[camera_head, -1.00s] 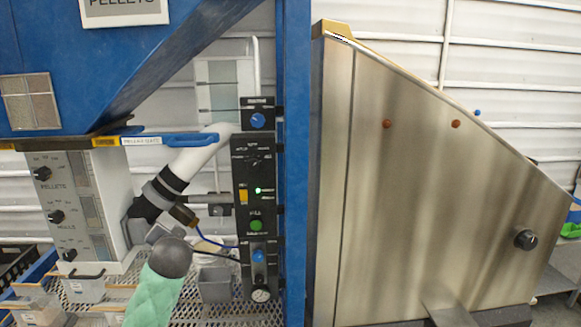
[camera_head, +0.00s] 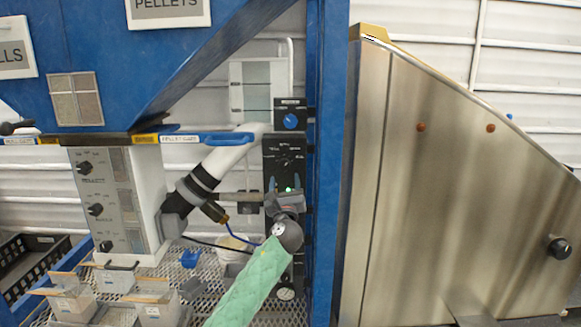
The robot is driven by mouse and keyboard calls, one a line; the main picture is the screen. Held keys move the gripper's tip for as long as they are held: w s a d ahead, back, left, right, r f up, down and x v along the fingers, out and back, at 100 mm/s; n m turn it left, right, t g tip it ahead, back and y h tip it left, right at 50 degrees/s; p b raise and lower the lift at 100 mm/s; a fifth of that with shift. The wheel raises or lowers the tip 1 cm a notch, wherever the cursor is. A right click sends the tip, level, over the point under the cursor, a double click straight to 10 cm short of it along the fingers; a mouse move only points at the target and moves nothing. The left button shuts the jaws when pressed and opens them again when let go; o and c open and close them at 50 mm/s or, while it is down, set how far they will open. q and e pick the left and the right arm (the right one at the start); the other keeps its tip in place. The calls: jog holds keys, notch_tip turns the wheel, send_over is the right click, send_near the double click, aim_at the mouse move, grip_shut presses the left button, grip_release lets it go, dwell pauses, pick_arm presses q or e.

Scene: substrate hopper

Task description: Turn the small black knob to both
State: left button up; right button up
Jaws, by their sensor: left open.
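A small black knob (camera_head: 287,160) sits near the top of the narrow black control panel (camera_head: 272,150), with small lettering around it that is too small to read. My left gripper (camera_head: 284,183) is in front of the panel, a little below this knob. Its fingers point up and away and are open, with nothing between them. The gripper and the green-sleeved arm hide much of the lower panel. My right gripper is not in view.
A blue knob (camera_head: 291,121) is on a small box above the panel. A blue post (camera_head: 332,200) stands close on its right, beside a steel hopper (camera_head: 440,200) with its own black knob. A white box (camera_head: 118,200) with several black knobs is at left.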

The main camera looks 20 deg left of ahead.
aim_at(284, 166)
pick_arm(q)
jog(key=shift+m, duration=0.7)
jog(key=p+x, duration=0.2)
jog(key=x, duration=0.4)
jog(key=shift+w+a+r, duration=0.1)
jog(key=shift+w+r, duration=0.15)
jog(key=shift+w+a+r, duration=0.1)
jog(key=shift+w+a, duration=0.1)
jog(key=shift+w, duration=0.35)
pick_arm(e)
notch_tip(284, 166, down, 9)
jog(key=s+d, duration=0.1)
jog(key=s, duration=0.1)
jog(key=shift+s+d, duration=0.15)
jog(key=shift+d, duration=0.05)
pick_arm(q)
jog(key=shift+c, duration=0.4)
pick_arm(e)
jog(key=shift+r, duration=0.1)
pick_arm(q)
jog(key=c, duration=0.9)
